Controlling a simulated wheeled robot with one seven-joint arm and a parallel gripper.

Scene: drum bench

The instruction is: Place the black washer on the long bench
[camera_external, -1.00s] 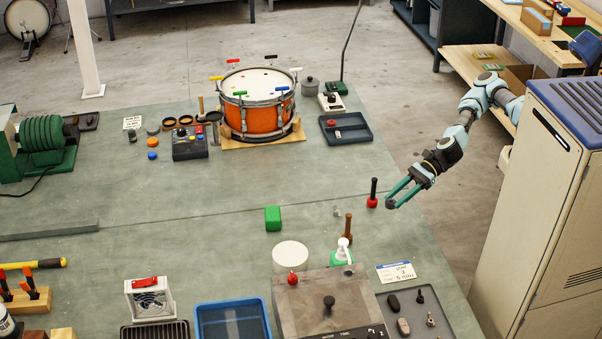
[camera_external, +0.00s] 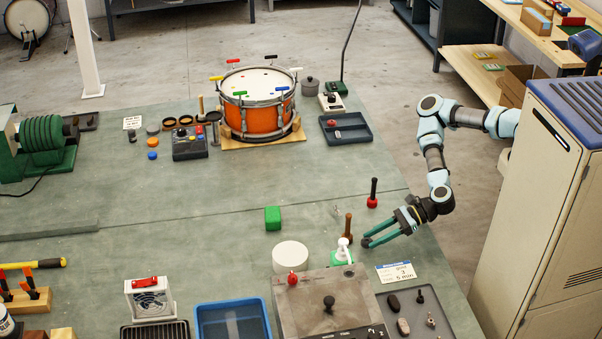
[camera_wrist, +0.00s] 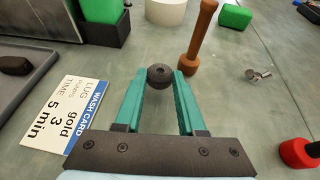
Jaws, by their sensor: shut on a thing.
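The washer is hardly visible in the external view. I cannot tell how high it is above the bench top.
A wash card (camera_wrist: 65,118) lies left of my fingers in the wrist view. A red-and-black tool (camera_external: 373,193) stands behind my gripper. A green block (camera_external: 273,217) and a white round pad (camera_external: 290,256) are farther left. A grey tray (camera_external: 440,310) lies in front.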

